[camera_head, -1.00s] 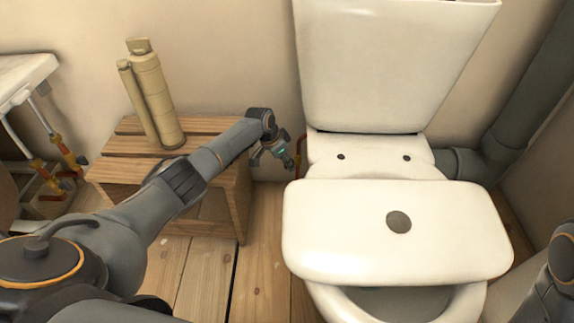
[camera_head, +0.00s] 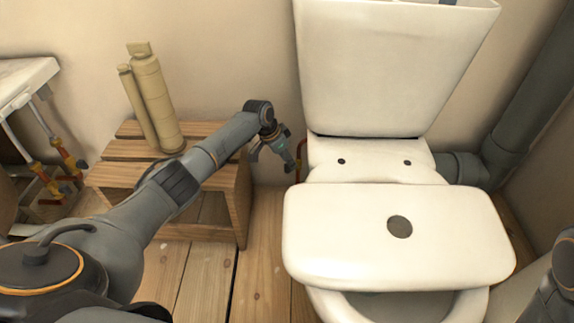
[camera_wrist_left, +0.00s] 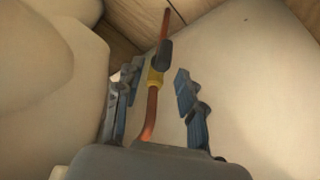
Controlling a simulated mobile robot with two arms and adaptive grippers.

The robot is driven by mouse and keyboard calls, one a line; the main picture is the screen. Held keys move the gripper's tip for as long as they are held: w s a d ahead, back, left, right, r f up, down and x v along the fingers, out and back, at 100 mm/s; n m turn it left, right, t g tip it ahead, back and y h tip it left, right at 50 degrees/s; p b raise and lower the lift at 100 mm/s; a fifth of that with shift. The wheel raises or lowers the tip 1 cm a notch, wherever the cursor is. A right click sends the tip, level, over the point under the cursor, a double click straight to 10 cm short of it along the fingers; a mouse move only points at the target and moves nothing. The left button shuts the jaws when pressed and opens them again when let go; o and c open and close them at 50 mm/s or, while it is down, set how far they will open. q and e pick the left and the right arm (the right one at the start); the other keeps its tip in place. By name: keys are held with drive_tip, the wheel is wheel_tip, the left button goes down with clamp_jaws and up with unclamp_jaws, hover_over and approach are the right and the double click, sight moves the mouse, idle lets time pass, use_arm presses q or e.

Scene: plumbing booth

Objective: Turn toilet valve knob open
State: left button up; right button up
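The valve shows in the left wrist view as a dark knob (camera_wrist_left: 165,53) and a yellow fitting (camera_wrist_left: 155,77) on a copper pipe (camera_wrist_left: 149,115). In the head view only a piece of the copper pipe (camera_head: 300,153) shows, between the wall and the toilet; the knob cannot be made out there. My left gripper (camera_head: 288,160) is beside the toilet's left side, close to the pipe. In the left wrist view its fingers (camera_wrist_left: 156,82) are apart, with the pipe and fitting appearing between them. The knob appears beyond the fingertips. No contact can be made out. My right gripper is out of view.
The white toilet tank (camera_head: 390,70) has its top open, and a lid (camera_head: 340,235) lies across the bowl. A wooden slatted stool (camera_head: 240,195) carrying beige cylinders (camera_head: 158,105) stands left, under my left arm. A sink (camera_head: 25,80) with pipes is at far left.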

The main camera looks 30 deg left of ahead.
use_arm(q)
wheel_tip(320, 180, up, 7)
drive_tip(key=shift+f, duration=0.2)
idle(0.4)
